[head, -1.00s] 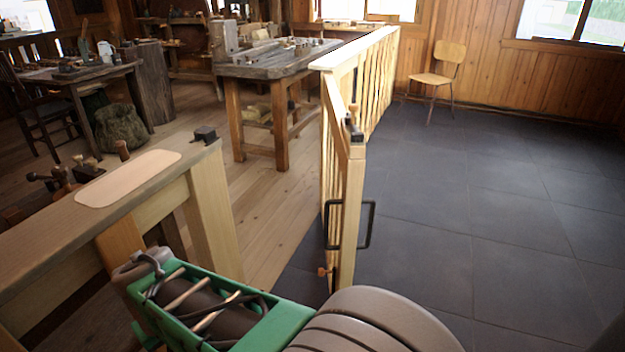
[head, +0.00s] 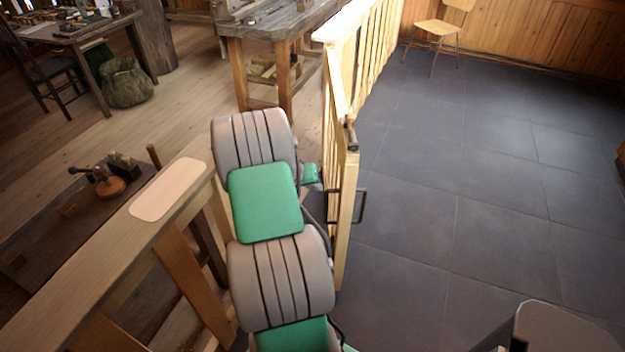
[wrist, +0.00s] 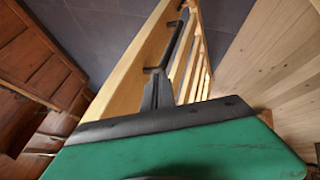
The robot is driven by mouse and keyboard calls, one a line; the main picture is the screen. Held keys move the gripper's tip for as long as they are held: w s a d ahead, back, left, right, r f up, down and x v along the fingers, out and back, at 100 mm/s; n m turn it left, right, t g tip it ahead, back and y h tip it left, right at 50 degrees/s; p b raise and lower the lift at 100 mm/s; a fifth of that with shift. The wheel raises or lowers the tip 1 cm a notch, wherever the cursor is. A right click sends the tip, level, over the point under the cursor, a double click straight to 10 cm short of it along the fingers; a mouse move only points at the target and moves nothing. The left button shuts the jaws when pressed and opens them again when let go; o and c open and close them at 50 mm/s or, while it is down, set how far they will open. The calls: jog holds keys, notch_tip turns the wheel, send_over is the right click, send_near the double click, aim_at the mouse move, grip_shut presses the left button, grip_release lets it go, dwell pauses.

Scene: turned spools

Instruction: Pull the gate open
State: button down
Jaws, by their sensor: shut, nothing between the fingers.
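The pale wooden gate (head: 345,225) stands at the centre of the head view, its end post towards me, angled from the slatted fence behind it. A black bar handle (head: 361,206) sticks out on the right of the post. My arm reaches up on the gate's left side; the green wrist part shows just left of the gate, and the fingertips are hidden there. In the wrist view my gripper (wrist: 160,90) is shut and empty, in front of the gate's wood (wrist: 138,62) and the dark handle (wrist: 178,40). I cannot tell whether it touches the handle.
A half-wall with a wooden top (head: 95,270) stands left of my arm. A workbench (head: 280,30) is behind the gate, and a chair (head: 440,25) is at the back right. The dark tiled floor (head: 460,190) right of the gate is mostly clear.

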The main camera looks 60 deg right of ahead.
aim_at(328, 193)
jog(key=x, duration=0.4)
jog(key=s+d, duration=0.1)
jog(key=s+d+p, duration=0.1)
jog(key=s, duration=0.1)
jog(key=shift+s+d, duration=0.1)
jog(key=shift+s, duration=0.05)
